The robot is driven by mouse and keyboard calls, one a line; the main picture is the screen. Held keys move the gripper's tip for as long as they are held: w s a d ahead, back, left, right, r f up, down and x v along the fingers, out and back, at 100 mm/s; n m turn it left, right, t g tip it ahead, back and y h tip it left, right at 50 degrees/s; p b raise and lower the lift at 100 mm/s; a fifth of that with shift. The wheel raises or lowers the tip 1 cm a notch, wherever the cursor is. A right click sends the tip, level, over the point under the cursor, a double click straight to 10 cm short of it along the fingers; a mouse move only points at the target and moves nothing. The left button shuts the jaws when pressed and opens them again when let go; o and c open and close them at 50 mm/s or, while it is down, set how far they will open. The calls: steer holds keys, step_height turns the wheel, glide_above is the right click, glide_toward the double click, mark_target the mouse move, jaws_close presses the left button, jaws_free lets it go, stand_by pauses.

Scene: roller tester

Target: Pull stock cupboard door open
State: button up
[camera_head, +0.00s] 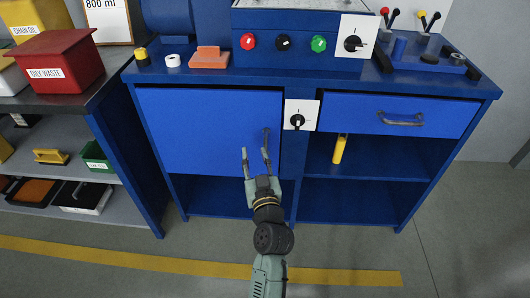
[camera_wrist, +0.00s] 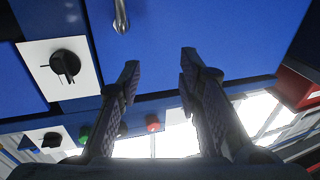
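The stock cupboard door (camera_head: 205,125) is the wide blue panel at the upper left of the workbench front. It looks flush with the bench. Its upright grey handle (camera_head: 267,138) is near the door's right edge, and the handle's end also shows at the top of the wrist view (camera_wrist: 121,16). My gripper (camera_head: 256,156) is in front of the door, just below and left of the handle. In the wrist view my gripper (camera_wrist: 159,72) has its two fingers wide apart with nothing between them. The handle is beyond the fingertips and left of the gap there.
A black knob on a white plate (camera_head: 299,115) is right of the door. Further right are a blue drawer (camera_head: 400,115) with a handle and open shelves with a yellow item (camera_head: 339,149). A side shelf (camera_head: 70,168) with bins stands left. The floor in front is clear.

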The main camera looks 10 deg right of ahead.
steer(key=m+g+h, duration=0.1)
glide_toward(266, 148)
steer(key=w+p, duration=0.1)
steer(key=w, duration=0.2)
steer(key=w+p, duration=0.1)
steer(key=w, duration=0.2)
steer(key=w+d+p, duration=0.1)
steer(key=w, duration=0.2)
steer(key=shift+w, duration=0.4)
steer(key=shift+w+d+f, duration=0.1)
steer(key=shift+w, duration=0.35)
jaws_close()
